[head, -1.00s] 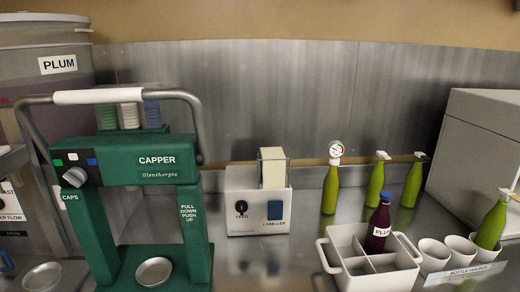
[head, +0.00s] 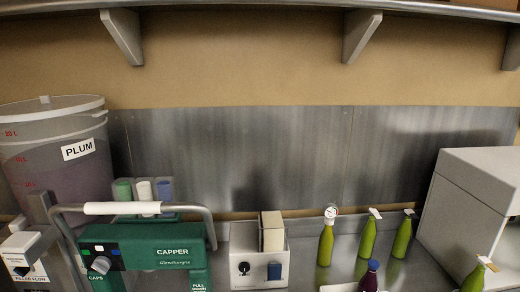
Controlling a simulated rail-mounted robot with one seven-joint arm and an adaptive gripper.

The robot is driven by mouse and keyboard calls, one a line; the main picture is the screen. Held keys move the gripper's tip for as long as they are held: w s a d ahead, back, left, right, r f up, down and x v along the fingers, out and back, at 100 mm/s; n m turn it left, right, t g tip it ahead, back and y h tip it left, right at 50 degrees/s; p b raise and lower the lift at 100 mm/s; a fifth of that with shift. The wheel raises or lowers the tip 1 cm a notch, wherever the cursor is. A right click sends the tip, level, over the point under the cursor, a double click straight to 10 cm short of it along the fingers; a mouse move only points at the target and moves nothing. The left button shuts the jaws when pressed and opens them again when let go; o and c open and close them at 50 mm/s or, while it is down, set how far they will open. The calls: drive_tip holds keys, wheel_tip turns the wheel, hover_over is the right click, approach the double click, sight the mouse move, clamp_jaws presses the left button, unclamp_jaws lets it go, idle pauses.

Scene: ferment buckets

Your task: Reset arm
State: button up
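My arm and gripper are not in the head view. The green capper (head: 165,250) stands at the lower left with its white-sleeved lever raised. The purple plum bottle with a blue cap (head: 370,275) shows only its upper part at the bottom edge. It rises out of a white carrier (head: 338,288), of which only a sliver shows. Several green bottles with white tops (head: 369,235) stand on the steel counter to the right.
A plum bucket (head: 60,155) stands at the left. A labeller (head: 258,258) sits mid-counter. A grey box-shaped machine (head: 470,205) is at the right. A shelf (head: 260,10) with brackets runs above. The back wall area is clear.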

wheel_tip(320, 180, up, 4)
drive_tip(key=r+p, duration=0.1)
drive_tip(key=p, duration=0.2)
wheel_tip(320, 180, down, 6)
drive_tip(key=b, duration=0.5)
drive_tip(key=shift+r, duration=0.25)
idle(2.5)
